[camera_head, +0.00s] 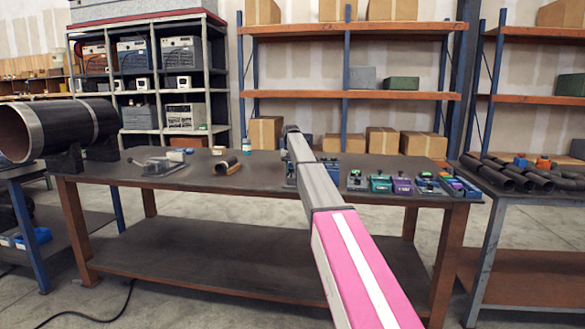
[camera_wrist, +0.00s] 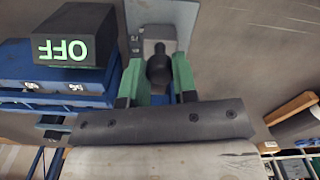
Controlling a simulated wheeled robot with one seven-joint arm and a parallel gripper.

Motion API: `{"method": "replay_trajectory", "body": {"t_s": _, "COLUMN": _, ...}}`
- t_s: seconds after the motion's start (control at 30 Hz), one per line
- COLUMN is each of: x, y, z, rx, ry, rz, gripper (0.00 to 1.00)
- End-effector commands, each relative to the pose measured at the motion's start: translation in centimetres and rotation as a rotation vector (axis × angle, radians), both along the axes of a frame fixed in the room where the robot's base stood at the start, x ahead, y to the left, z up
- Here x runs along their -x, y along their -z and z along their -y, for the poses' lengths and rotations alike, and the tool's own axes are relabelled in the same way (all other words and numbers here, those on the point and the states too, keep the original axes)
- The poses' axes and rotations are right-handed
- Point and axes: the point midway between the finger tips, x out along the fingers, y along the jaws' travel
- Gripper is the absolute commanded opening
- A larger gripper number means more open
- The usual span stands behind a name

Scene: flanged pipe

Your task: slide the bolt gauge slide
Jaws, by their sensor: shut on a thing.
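In the wrist view, the bolt gauge slide shows as a grey block with a dark round knob (camera_wrist: 158,66) on it. It sits on a pale grey plate (camera_wrist: 185,16) with small markings beside the knob. My gripper (camera_wrist: 157,78) has its green, dark-tipped fingers on either side of the slide and is shut on it. The fingers hide the slide's lower sides. In the head view, my arm reaches over the dark workbench (camera_head: 200,183) and hides the gripper and most of the gauge.
A blue device with a black OFF block (camera_wrist: 75,36) stands close left of my fingers. Several coloured devices (camera_head: 402,186) line the bench's right side. A small pipe piece (camera_head: 227,165) and a metal tool (camera_head: 160,165) lie on the left, with bare bench around them.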

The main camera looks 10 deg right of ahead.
Motion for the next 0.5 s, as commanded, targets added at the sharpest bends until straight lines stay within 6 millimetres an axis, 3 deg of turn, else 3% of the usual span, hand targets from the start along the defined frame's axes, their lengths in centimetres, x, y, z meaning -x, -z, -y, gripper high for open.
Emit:
{"method": "replay_trajectory", "body": {"t_s": 0.07, "x": 1.09, "y": 0.01, "z": -0.31, "rx": 0.0, "ry": 0.0, "rz": -0.001, "gripper": 0.0}}
{"method": "replay_trajectory", "body": {"t_s": 0.33, "x": 1.15, "y": 0.0, "z": -0.37, "rx": -0.001, "ry": 0.0, "rz": -0.006, "gripper": 0.0}}
{"method": "replay_trajectory", "body": {"t_s": 0.37, "x": 1.17, "y": 0.0, "z": -0.37, "rx": -0.002, "ry": 0.0, "rz": -0.007, "gripper": 0.36}}
{"method": "replay_trajectory", "body": {"t_s": 0.4, "x": 1.15, "y": 0.01, "z": -0.37, "rx": -0.001, "ry": 0.0, "rz": -0.006, "gripper": 0.49}}
{"method": "replay_trajectory", "body": {"t_s": 0.5, "x": 1.08, "y": 0.0, "z": -0.34, "rx": -0.001, "ry": 0.0, "rz": -0.004, "gripper": 0.52}}
